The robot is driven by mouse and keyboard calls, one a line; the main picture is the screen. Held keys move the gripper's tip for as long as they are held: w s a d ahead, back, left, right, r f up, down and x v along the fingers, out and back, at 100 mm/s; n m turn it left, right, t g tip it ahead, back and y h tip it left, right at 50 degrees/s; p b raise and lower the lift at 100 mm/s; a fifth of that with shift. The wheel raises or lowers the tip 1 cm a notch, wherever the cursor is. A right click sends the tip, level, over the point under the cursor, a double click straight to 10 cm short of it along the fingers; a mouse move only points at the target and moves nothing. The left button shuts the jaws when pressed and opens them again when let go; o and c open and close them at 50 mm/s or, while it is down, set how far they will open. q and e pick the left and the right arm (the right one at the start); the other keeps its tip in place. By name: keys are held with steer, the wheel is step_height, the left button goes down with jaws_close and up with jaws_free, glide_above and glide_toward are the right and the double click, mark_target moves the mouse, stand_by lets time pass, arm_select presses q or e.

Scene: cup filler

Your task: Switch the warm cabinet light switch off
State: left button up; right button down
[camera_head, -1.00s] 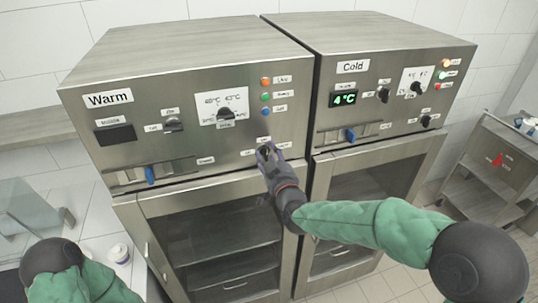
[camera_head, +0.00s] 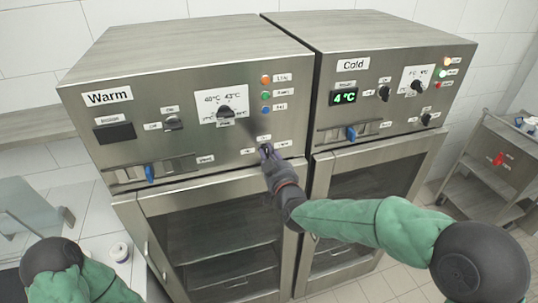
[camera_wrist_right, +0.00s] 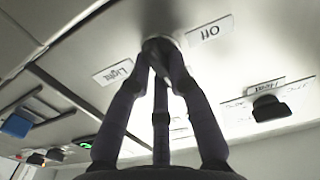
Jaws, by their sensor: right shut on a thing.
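The warm cabinet (camera_head: 240,70) stands on the left, with "Warm" on its steel panel. Its light switch is a small dark knob at the panel's lower right, mostly hidden by my right gripper (camera_head: 267,153). In the right wrist view my gripper's fingers (camera_wrist_right: 160,55) close together on the dark light switch knob (camera_wrist_right: 158,44), between labels reading "Light" and "Off" (camera_wrist_right: 210,32). The knob's exact setting is hidden by the fingers. My left arm shows at the lower left; its gripper is out of view.
The cold cabinet (camera_head: 385,60) stands close on the right, its display reading 4°C. The warm panel also has a temperature knob (camera_head: 226,111), a blue-handled slider (camera_head: 150,172) and coloured lamps (camera_head: 266,95). A metal cart (camera_head: 490,185) stands at the far right.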

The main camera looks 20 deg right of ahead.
steer(key=n, duration=0.3)
steer(key=shift+b, duration=0.4)
steer(key=n, duration=0.5)
steer(key=shift+a, duration=0.2)
steer(key=n, duration=0.4)
steer(key=shift+a+r+p, duration=0.1)
steer(key=shift+p, duration=0.25)
steer(key=shift+a+n+p, duration=0.1)
steer(key=shift+n+p, duration=0.25)
steer(key=shift+n, duration=2.05)
steer(key=shift+f, duration=0.2)
steer(key=c, duration=1.1)
jaws_free()
steer(key=shift+c, duration=0.2)
steer(key=s, duration=1.2)
